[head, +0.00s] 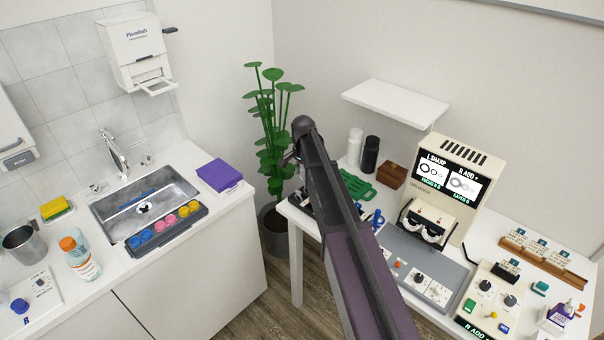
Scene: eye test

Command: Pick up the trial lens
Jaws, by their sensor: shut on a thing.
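My arm crosses the middle of the head view and bends back down behind itself. Its far end lies behind the nearer arm link, so my gripper's fingers and anything between them are hidden. I cannot pick out the trial lens for sure. Small blue pieces (376,218) show just right of my arm on the right-hand table. A trial frame with two round openings (426,231) sits at the front of a beige test machine (455,205).
A wooden rack with labelled cards (541,265) stands at right, near a control box (487,306). A green tray (356,187), bottles (370,153) and a brown box (391,175) stand behind my arm. A white shelf (395,99) overhangs them. A sink counter (187,262) is at left.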

